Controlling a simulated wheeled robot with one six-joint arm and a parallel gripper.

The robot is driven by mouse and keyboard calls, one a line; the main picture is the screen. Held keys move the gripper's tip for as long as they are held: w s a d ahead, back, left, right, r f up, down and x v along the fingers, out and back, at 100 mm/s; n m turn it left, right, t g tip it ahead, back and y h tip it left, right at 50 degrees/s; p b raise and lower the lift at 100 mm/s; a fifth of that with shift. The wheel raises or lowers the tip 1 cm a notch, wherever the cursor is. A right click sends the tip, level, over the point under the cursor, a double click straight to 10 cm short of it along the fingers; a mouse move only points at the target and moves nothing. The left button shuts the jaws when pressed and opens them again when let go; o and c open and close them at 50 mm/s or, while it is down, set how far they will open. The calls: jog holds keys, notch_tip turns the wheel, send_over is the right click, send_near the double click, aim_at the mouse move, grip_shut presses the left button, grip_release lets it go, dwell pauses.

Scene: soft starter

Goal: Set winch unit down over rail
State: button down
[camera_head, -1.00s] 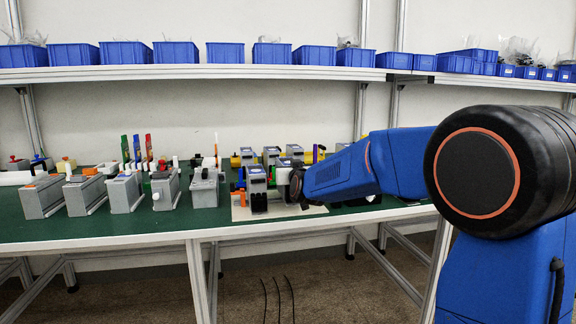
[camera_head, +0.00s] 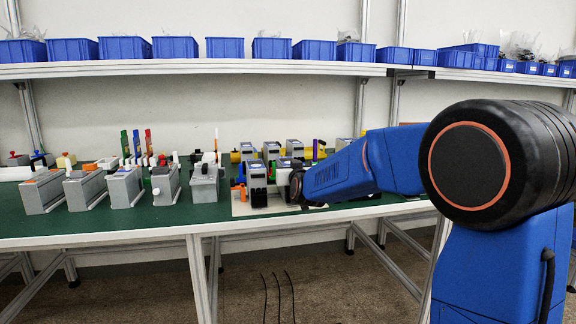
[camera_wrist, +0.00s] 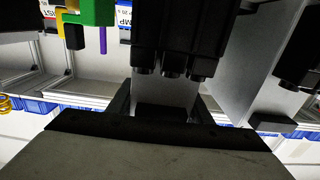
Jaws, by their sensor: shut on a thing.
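My gripper (camera_head: 283,185) reaches in from the right to the front of the bench. It is shut on a grey box-shaped unit with a black lower front, which I take to be the winch unit (camera_head: 257,172). The unit looks upright above a pale board (camera_head: 240,209); I cannot tell whether it touches anything below. The rail itself is not clear in the head view. In the wrist view a large grey surface (camera_wrist: 160,155) with a black edge fills the bottom, and a black part with round ends (camera_wrist: 180,45) hangs close above it.
Several grey units (camera_head: 124,186) stand in a row on the green bench (camera_head: 120,226), left of the board. More units (camera_head: 271,150) stand behind the held one. Coloured upright pieces (camera_head: 137,142) stand at the back left. A shelf with blue bins (camera_head: 225,48) runs above.

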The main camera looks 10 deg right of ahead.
jog(key=c, duration=0.8)
grip_release()
jog(key=shift+f, duration=0.1)
jog(key=shift+c, duration=0.2)
jog(key=shift+f, duration=0.1)
jog(key=shift+s, duration=0.1)
jog(key=s, duration=1.7)
jog(key=shift+s, duration=0.15)
jog(key=s+d+f+g, duration=0.2)
jog(key=s+f+g, duration=0.2)
jog(key=s, duration=0.9)
jog(key=s+d+f+g, duration=0.2)
jog(key=s+f+g, duration=0.2)
jog(key=s+f, duration=0.6)
jog(key=s+d+f+g, duration=0.3)
jog(key=s+f+g, duration=0.2)
jog(key=s, duration=1.1)
jog(key=shift+f, duration=0.9)
